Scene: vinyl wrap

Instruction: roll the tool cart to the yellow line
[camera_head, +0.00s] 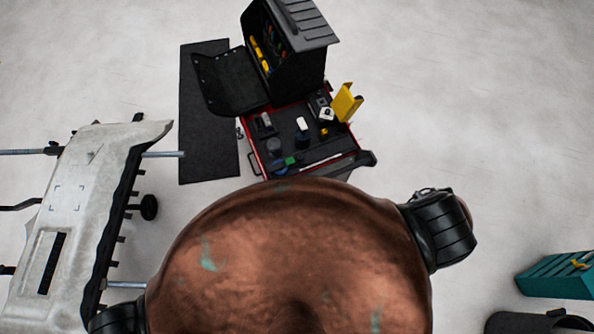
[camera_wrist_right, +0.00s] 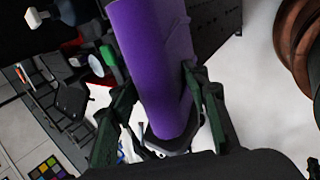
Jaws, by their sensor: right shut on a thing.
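The tool cart (camera_head: 335,160) stands at the top middle of the head view, with a red edge and a black tray top. On it sit an open black toolbox (camera_head: 300,60), a yellow holder (camera_head: 347,103) and several small tools. In the right wrist view my right gripper (camera_wrist_right: 160,125) is shut on a purple cylinder (camera_wrist_right: 150,60), with dark green fingers on either side of it. This gripper does not show in the head view. My left gripper is in neither view. No yellow line shows on the floor.
A dark mat (camera_head: 205,130) lies left of the cart. A white panel (camera_head: 85,190) on a stand with rods is at the left. A teal crate (camera_head: 555,275) and a dark round object (camera_head: 530,322) are at the lower right. The floor right of the cart is clear.

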